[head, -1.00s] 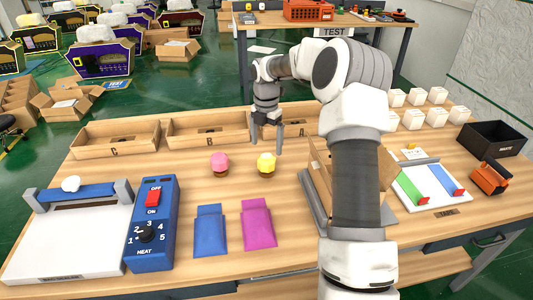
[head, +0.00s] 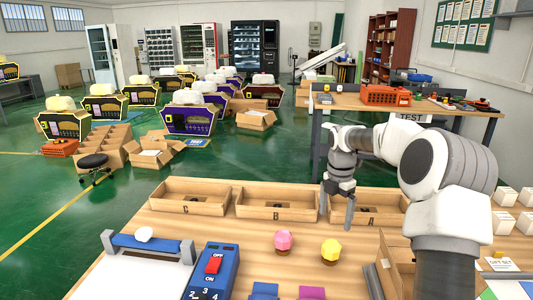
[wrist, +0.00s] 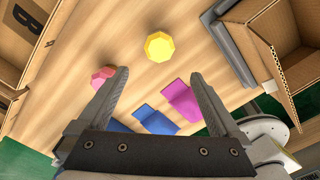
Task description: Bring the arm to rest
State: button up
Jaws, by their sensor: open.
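My gripper (head: 337,210) hangs above the wooden table, in front of the bin marked A, with its fingers pointing down. It is open and empty; in the wrist view my gripper (wrist: 155,95) shows its two fingers spread wide. My arm reaches in from the right and bends down at the wrist. A yellow-topped bottle (head: 331,250) stands on the table below and near the gripper, apart from it. A pink-topped bottle (head: 283,241) stands to its left.
Open cardboard bins B (head: 277,210) and C (head: 191,204) line the table's back edge. An open carton (head: 397,262) is at right, white boxes (head: 505,224) beyond it. A blue heat sealer control (head: 212,268) is front left. Blue and magenta pouches (head: 312,292) lie in front.

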jog(key=s+a+r+m+t+h+p, duration=0.1)
jog(key=s+a+r+m, duration=0.35)
jog(key=s+r, duration=0.3)
jog(key=s+a+r+m+t+h+p, duration=0.1)
jog(key=s+a+r+m+p, duration=0.15)
jog(key=s+r+m, duration=0.45)
jog(key=s+a+r+m+t+y+p, duration=0.1)
jog(key=s+a+m, duration=0.1)
jog(key=s+m, duration=0.4)
jog(key=s+a+r+m+t+y+p, duration=0.1)
jog(key=s+m, duration=0.5)
jog(key=s, duration=0.7)
jog(key=shift+s+a+r+t, duration=0.25)
jog(key=shift+a+r+t, duration=0.25)
jog(key=shift+a+t, duration=0.25)
jog(key=shift+m, duration=0.25)
